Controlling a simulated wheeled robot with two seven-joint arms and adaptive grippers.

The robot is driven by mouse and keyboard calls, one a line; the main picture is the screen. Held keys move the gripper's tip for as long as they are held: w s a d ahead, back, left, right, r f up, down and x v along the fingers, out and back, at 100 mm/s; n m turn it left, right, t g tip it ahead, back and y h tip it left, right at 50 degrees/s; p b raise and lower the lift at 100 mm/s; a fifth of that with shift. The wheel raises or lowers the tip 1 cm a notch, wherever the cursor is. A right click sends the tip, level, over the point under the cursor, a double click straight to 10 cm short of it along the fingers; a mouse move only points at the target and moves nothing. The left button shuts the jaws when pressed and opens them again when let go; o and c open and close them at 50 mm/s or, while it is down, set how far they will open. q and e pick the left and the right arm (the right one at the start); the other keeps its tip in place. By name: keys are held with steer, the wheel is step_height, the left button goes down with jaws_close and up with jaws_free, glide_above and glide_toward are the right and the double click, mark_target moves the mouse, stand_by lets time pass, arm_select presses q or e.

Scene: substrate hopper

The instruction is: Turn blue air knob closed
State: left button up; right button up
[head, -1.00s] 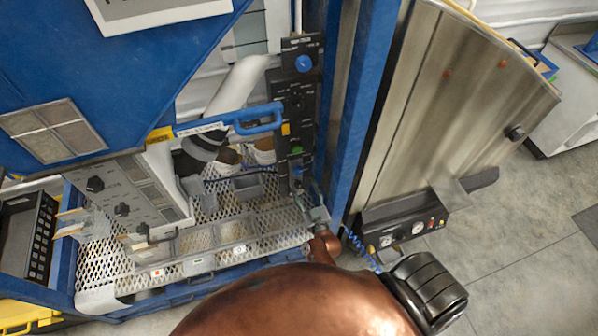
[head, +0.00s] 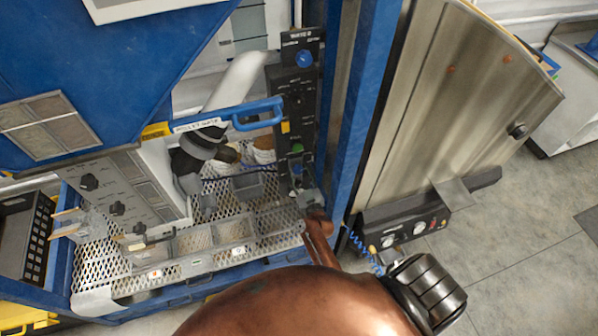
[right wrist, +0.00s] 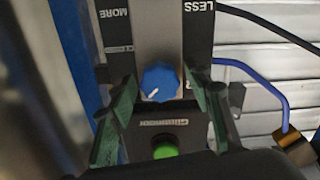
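A blue knob (right wrist: 159,82) with a white pointer line sits on a dark control panel with a pale metal strip. In the right wrist view my right gripper (right wrist: 161,88) is open, with one green-black finger on each side of the knob. I see gaps between the fingers and the knob; how deep they reach is unclear. In the head view my right gripper (head: 309,198) is at the lower end of the tall black panel (head: 299,105), where the arm and gripper partly cover that end. My left gripper is not in view.
A green button (right wrist: 165,150) is close to the knob, between the fingers. Another blue knob (head: 303,58) is high on the panel. A blue post (head: 360,110) stands just right of the panel. A mesh shelf (head: 110,255) with bins lies to the left.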

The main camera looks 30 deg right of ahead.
steer(key=c, duration=1)
steer(key=shift+o, duration=0.2)
steer(key=shift+m, duration=0.3)
steer(key=m+p, duration=0.1)
steer(key=m, duration=0.1)
steer(key=shift+m, duration=0.3)
steer(key=m, duration=0.3)
steer(key=shift+m, duration=0.3)
steer(key=m, duration=0.5)
steer(key=shift+p, duration=0.4)
steer(key=m, duration=0.6)
